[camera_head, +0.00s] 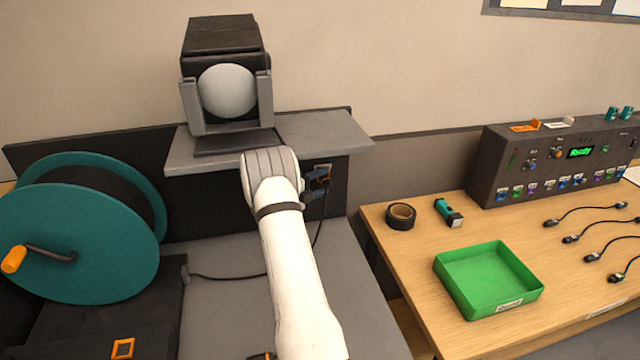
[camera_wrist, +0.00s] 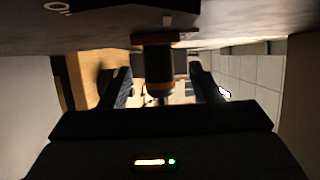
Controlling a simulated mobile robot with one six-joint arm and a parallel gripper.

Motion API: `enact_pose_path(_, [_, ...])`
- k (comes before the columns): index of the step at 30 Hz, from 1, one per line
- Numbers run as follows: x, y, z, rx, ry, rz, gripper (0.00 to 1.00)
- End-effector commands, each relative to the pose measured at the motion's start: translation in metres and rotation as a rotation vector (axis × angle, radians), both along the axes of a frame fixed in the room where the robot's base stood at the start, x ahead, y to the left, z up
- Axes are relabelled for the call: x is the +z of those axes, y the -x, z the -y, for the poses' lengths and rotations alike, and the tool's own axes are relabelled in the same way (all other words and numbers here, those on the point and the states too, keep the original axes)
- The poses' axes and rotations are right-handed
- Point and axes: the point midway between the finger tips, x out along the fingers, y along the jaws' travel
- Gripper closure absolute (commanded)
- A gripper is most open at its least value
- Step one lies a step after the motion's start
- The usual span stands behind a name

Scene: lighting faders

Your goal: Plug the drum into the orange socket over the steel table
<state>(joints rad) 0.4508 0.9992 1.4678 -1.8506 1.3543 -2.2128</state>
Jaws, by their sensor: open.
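The teal drum (camera_head: 85,245) with an orange crank handle stands at the left. Its dark cable (camera_head: 225,277) runs across the grey steel table (camera_head: 215,310) and rises behind my arm towards the wall. My gripper (camera_head: 318,182) is at the dark panel under the grey shelf, beside a small socket plate (camera_head: 323,167). In the wrist view, a dark cylindrical plug (camera_wrist: 158,72) with an orange band stands between my open fingers (camera_wrist: 160,88), apart from both. Its far end meets an orange-edged part (camera_wrist: 166,37), probably the orange socket. How deeply it sits is hidden.
A grey shelf (camera_head: 325,133) holding a lamp with a white globe (camera_head: 228,90) overhangs my gripper. The wooden table (camera_head: 405,260) at right carries a green tray (camera_head: 487,280), black tape (camera_head: 401,216), a teal torch (camera_head: 448,212), a control desk (camera_head: 545,165) and several short cables.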

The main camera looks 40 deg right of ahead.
Motion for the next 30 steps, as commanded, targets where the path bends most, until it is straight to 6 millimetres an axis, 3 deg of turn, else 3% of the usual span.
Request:
enact_pose_path(7, [-0.001, -0.001, -0.007, 0.000, -0.001, -0.001, 0.43])
enact_pose_path(15, [-0.002, -0.006, -0.052, 0.003, -0.001, 0.000, 0.43])
enact_pose_path(21, [-0.001, -0.008, -0.075, 0.002, 0.000, -0.001, 0.43])
enact_pose_path(30, [-0.001, -0.008, -0.078, 0.000, 0.000, 0.000, 0.43])
